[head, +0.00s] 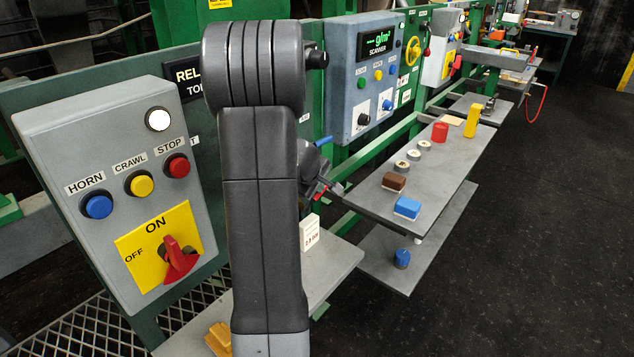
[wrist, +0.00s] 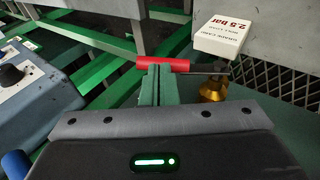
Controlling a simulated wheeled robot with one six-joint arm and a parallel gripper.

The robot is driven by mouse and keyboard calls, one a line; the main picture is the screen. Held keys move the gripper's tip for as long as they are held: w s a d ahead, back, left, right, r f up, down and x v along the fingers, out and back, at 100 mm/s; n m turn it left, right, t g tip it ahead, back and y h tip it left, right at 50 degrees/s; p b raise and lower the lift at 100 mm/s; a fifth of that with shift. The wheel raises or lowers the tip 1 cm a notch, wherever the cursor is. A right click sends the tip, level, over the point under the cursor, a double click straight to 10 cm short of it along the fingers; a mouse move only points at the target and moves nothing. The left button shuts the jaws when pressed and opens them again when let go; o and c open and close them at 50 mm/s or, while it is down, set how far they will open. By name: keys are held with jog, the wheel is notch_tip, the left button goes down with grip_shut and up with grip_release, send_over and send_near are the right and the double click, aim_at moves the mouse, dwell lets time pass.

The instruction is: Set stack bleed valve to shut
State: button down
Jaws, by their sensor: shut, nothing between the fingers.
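The stack bleed valve shows in the wrist view as a brass body (wrist: 213,88) with a grey stem and a red handle (wrist: 165,63). The handle lies sideways in the picture, left of the body. My gripper (wrist: 157,72) is shut and empty, its green fingers side by side with their tips at the red handle. I cannot tell whether they touch it. In the head view my arm hides most of the gripper and the valve.
A grey control box (head: 120,190) with buttons and a red rotary switch stands at left. A scanner box (head: 367,80) is behind my arm. A grey shelf (head: 375,206) with blocks and rings extends at right. The dark floor (head: 540,220) at right is open.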

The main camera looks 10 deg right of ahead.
jog(key=shift+w+d+f+p, duration=0.3)
jog(key=shift+d+p, duration=0.1)
jog(key=shift+p, duration=0.65)
jog(key=shift+w+d+f+g+y+p, duration=0.25)
jog(key=shift+g+y+p, duration=0.2)
jog(key=shift+p, duration=0.7)
jog(key=shift+w+d+f+p, duration=0.15)
jog(key=shift+d+f+p, duration=0.2)
jog(key=shift+p, duration=0.3)
jog(key=shift+f, duration=0.2)
jog(key=shift+w+d+f, duration=0.1)
jog(key=shift+w+f, duration=0.05)
jog(key=shift+f, duration=0.1)
